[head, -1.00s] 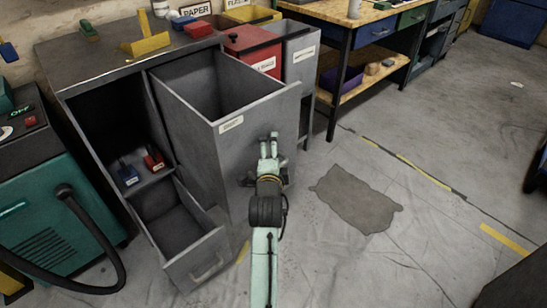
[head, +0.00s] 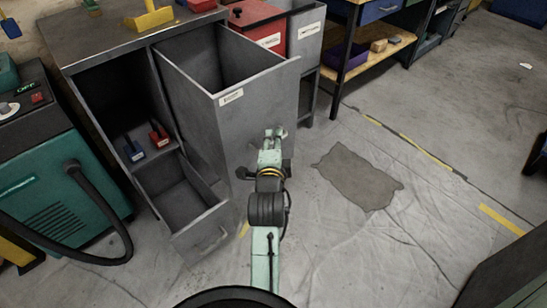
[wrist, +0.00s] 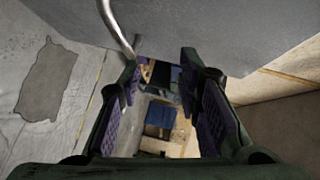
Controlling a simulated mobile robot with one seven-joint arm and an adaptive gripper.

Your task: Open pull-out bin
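The tall grey pull-out bin (head: 262,118), with a pale label near its top edge, stands well out from the grey cabinet, its open top showing an empty-looking inside. My gripper (head: 275,133) is in front of the bin's front panel in the head view. In the wrist view my gripper (wrist: 162,90) has its two fingers apart with nothing between them. A curved metal handle (wrist: 115,28) on the grey panel (wrist: 210,30) runs down close to the left finger; whether they touch I cannot tell. The handle is hidden behind my gripper in the head view.
A lower small drawer (head: 203,236) of the cabinet also stands open, left of the bin. A teal machine (head: 60,190) with a black hose is at the left. A red bin (head: 256,30) and workbench (head: 345,50) stand behind. Floor at right is clear, with a grey patch (head: 358,178).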

